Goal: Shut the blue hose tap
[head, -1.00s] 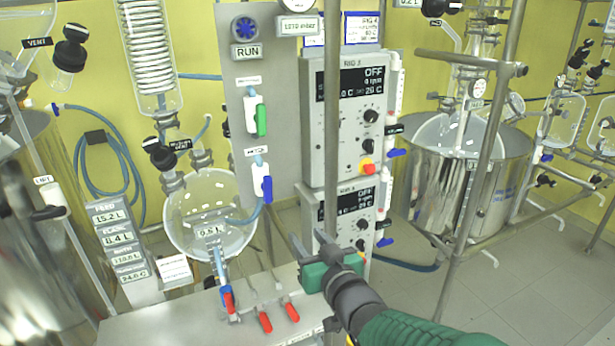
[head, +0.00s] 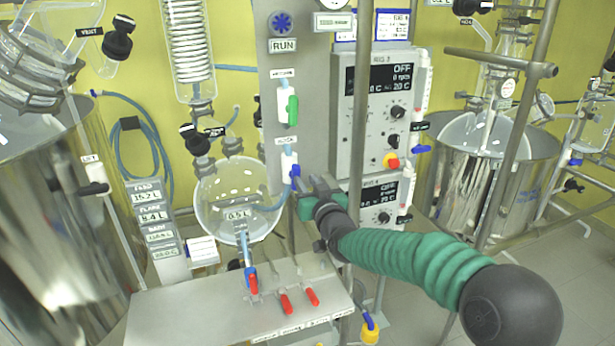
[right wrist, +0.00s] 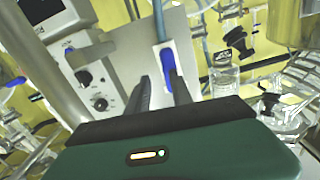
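The blue-handled tap (head: 288,162) has a white body and sits on the grey panel, below a green-handled one. A blue hose joins it. My right gripper (head: 308,183) is just in front of its lower part and hides some of the handle. In the right wrist view the blue handle (right wrist: 168,56) lies lengthwise on its white body, beyond the fingertips. My right gripper (right wrist: 158,82) is open, its dark fingers apart; the right finger overlaps the handle's lower end. I cannot tell whether they touch. My left gripper is not in view.
The green-handled tap (head: 292,110) is close above. A metal pole (head: 357,130) and control boxes (head: 385,105) stand to the right. A glass flask (head: 222,205) hangs to the left. Red-handled taps (head: 286,303) stick up from the grey bench (head: 200,312) below.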

